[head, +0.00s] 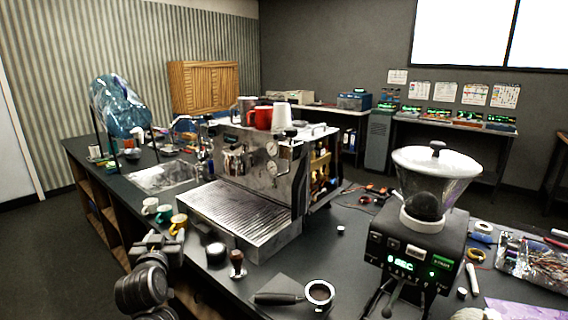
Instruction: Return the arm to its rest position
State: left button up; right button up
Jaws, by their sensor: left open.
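My left gripper (158,243) is at the lower left of the head view, over the front edge of the dark counter. It is open, with nothing seen between its fingers. It is left of the espresso machine (225,212) and close to a few small cups (150,206) on the counter. My left arm comes up from the bottom edge below it. My right gripper is not in the head view.
The coffee grinder (420,245) stands at right. A blue water bottle (122,106) stands at far left beside the sink (163,177).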

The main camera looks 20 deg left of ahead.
pick_arm(q)
jog(key=s+d+f+m+g+h, duration=0.2)
jog(key=s+d+f+m+h, duration=0.15)
jog(key=d+f, duration=0.6)
jog(key=s+d+f+m+g+h, duration=0.25)
jog(key=s+d+f+h, duration=0.2)
jog(key=d+f, duration=0.5)
jog(key=s+d+f+m+g+h, duration=0.1)
jog(key=s+d+f+g, duration=0.3)
jog(key=s, duration=0.5)
jog(key=s+d+f+m+g+h, duration=0.1)
jog(key=s+d+f+g, duration=0.1)
jog(key=s+d+f, duration=0.45)
notch_tip(320, 180, down, 29)
jog(key=s+a+g+b, duration=0.1)
jog(key=s+a+b, duration=0.1)
jog(key=b, duration=0.2)
jog(key=s+a+f+b, duration=0.2)
jog(key=s+f, duration=0.6)
jog(key=f, duration=0.2)
jog(key=s+a+f+g+b, duration=0.1)
jog(key=s+a+f+b, duration=0.1)
jog(key=s+f, duration=0.6)
notch_tip(320, 180, down, 3)
jog(key=shift+s+r+m, duration=0.15)
jog(key=shift+s+m, duration=0.1)
jog(key=shift+m, duration=0.15)
